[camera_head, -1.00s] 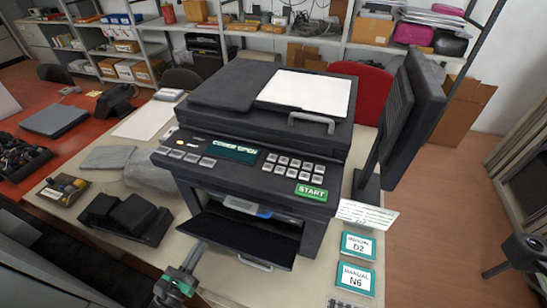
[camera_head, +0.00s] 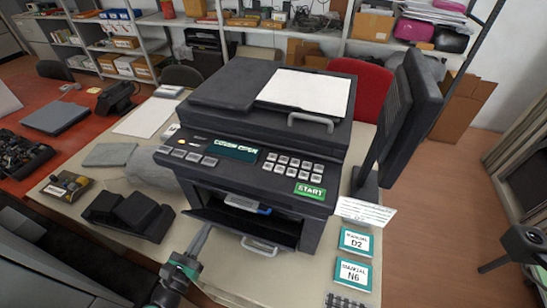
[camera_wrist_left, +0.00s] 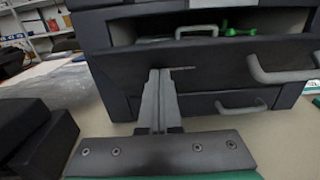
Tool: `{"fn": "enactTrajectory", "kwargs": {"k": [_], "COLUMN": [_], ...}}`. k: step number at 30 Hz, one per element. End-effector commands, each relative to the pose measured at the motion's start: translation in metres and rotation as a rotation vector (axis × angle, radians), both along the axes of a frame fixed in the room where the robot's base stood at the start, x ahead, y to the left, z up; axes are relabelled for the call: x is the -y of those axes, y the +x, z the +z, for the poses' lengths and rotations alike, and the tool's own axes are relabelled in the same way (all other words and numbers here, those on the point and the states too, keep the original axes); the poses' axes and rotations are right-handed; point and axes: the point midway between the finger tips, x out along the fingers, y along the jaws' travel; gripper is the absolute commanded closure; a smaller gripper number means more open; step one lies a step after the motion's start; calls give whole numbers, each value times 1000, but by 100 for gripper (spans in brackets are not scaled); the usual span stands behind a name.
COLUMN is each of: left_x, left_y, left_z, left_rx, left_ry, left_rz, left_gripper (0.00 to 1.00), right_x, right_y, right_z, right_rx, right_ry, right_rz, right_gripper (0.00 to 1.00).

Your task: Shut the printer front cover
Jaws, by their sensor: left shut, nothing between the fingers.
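The printer (camera_head: 262,130) stands on the table, with its front cover (camera_head: 235,228) hinged partly open at a slant below the control panel. In the left wrist view, the cover's outer face (camera_wrist_left: 215,68) shows, with a grey handle (camera_wrist_left: 296,72) at its right. My left gripper (camera_head: 203,236) is shut and empty in front of the cover. In the left wrist view its fingertips (camera_wrist_left: 160,76) are at the cover's outer face and appear to touch it. Above the cover's edge, a grey handle (camera_wrist_left: 197,32) and a green part (camera_wrist_left: 240,28) show inside the opening.
A black holder (camera_head: 128,217) lies left of my left gripper. Manual cards (camera_head: 355,242) lie at the right, beside a monitor (camera_head: 405,110). A dark device (camera_head: 527,243), possibly my right gripper, shows at the right edge.

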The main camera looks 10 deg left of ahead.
Motion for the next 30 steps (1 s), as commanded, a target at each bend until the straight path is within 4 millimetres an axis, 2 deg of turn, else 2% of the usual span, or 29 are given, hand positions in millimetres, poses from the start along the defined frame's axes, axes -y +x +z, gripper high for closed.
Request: {"fn": "enactTrajectory", "kwargs": {"k": [5, 17, 30], "left_x": [0, 4, 5], "left_y": [2, 24, 28], "left_z": [2, 15, 16], "left_rx": [0, 0, 1], "left_ry": [0, -1, 0], "left_rz": [0, -1, 0], "left_gripper": [100, 100, 100], "right_x": [0, 0, 0], "right_y": [0, 0, 0], "right_z": [1, 8, 7], "right_rx": [0, 0, 0], "right_ry": [0, 0, 0], "right_rz": [0, 0, 0], "right_gripper": [50, 50, 50]}}
